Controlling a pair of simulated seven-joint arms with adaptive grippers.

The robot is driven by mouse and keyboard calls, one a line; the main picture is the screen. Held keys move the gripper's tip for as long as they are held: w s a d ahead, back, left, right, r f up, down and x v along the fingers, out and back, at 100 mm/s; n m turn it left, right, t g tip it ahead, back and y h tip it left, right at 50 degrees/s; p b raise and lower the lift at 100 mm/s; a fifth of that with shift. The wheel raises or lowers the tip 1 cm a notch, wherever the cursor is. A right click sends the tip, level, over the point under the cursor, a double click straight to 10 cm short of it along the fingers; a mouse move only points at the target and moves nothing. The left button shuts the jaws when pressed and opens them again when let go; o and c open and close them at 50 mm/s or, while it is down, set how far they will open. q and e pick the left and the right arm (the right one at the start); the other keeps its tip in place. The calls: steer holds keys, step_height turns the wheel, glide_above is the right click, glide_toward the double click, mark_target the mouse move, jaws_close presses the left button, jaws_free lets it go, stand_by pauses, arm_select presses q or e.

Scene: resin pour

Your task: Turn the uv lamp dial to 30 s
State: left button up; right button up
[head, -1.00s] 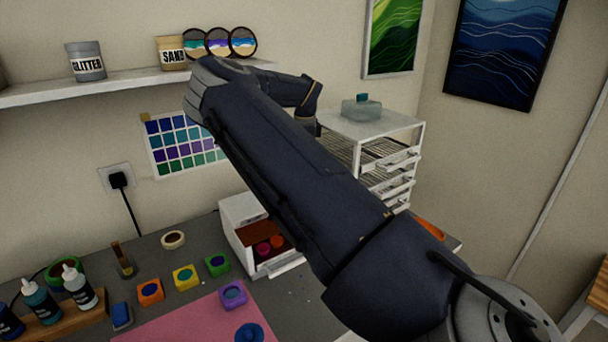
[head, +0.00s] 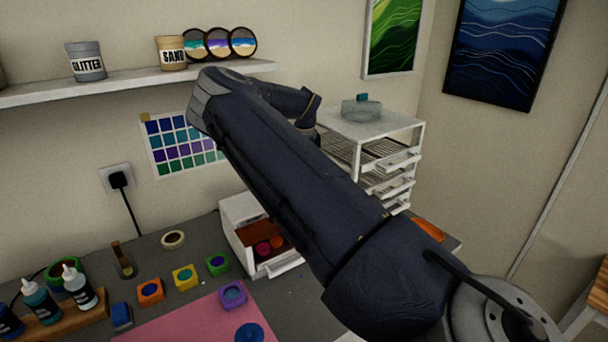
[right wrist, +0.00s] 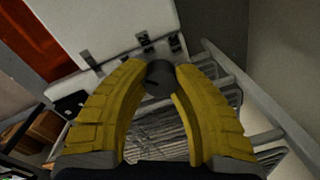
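The uv lamp (head: 242,212) is a white box with a glowing orange-red interior, partly hidden behind my right arm in the head view. In the right wrist view its white casing (right wrist: 113,27) fills the top, with the orange-red opening at upper left. The dial (right wrist: 159,82) is a dark grey round knob. My right gripper (right wrist: 160,74) has its yellow fingertips on either side of the knob, seemingly touching it. The dial's setting cannot be read. The head view hides the right gripper and the dial behind the arm. My left gripper is not in view.
A white wire drawer rack (head: 372,128) stands right of the lamp, close behind my arm. Small colored pots (head: 186,277), a pink mat (head: 190,322) and dropper bottles (head: 80,288) occupy the bench at left. A shelf (head: 130,82) runs along the wall.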

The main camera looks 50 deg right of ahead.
jaws_close()
steer(key=m, duration=0.6)
steer(key=shift+f+m+g, duration=0.1)
steer(key=shift+m+g, duration=0.2)
steer(key=shift+m, duration=0.1)
steer(key=m, duration=0.9)
steer(key=shift+g, duration=0.3)
steer(key=shift+m, duration=0.4)
